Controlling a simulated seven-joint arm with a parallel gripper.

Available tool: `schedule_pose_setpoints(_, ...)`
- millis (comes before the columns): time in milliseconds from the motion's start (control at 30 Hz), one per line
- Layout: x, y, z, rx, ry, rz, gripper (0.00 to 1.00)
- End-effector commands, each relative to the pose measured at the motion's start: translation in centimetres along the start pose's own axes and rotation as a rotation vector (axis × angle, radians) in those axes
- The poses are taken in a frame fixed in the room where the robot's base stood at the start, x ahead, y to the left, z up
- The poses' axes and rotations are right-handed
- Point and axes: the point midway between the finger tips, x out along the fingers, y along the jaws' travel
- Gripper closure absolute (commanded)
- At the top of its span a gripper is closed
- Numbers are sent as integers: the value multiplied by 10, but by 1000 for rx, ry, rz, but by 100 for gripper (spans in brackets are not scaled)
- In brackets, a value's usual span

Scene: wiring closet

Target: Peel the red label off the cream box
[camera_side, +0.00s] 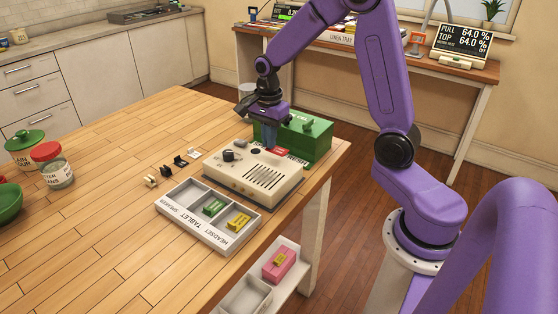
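The cream box (228,178), with a dark knob and a slotted grille on top, sits near the right end of the wooden table. A small red label (282,151) shows at its far right edge, in front of the green box. My gripper (270,148) points down over the far part of the cream box, with its fingertips right beside the red label. The fingers overlap in this view, so I cannot tell whether they are shut on the label. How much of the label is stuck down is too small to tell.
A green box (318,141) stands close behind the cream box. A grey compartment tray (190,224) holds a green and a yellow piece in front. Small black and cream parts (180,162) and jars (53,169) lie left. A screen (462,43) reads PULL 64.0 %, TOP 64.0 %.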

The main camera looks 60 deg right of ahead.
Motion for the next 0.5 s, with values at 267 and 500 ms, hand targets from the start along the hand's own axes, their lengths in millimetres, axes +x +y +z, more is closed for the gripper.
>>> schedule_pose_setpoints(267, -1, 0, 0, 0, 0, 0, 100)
schedule_pose_setpoints(500, -15, -1, 0, 0, 0, -2, 100)
